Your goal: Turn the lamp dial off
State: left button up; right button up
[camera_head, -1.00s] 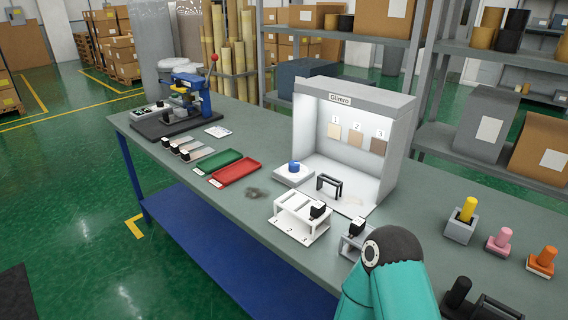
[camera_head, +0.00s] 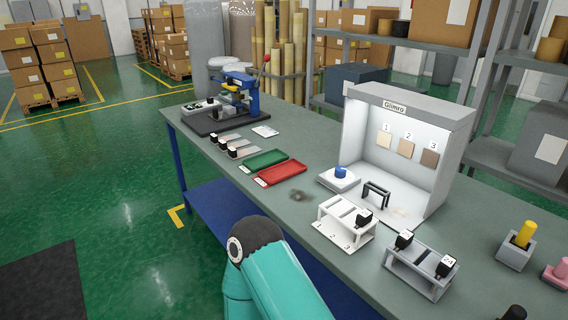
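The lamp booth (camera_head: 412,146), a light grey box marked "Glimro", stands on the workbench right of the middle. Its inside is brightly lit, with three numbered swatches on the back wall. A blue dial (camera_head: 341,172) sits on a white base (camera_head: 338,182) at the booth's front left corner. One of my arms, teal with a dark joint, rises from the bottom edge left of the dial, well apart from it. Neither gripper shows.
The workbench (camera_head: 217,156) has a red tray (camera_head: 281,174), a green tray (camera_head: 266,159) and a blue press (camera_head: 238,96). A white rack (camera_head: 345,222) and a grey rack (camera_head: 420,268) stand in front of the booth. Green floor lies open at the left.

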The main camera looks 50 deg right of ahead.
aim_at(340, 172)
jog(key=u, duration=0.9)
jog(key=i, duration=2.4)
jog(key=z, duration=1.75)
jog(key=i, duration=0.2)
jog(key=z, duration=2.2)
jog(key=i, duration=0.55)
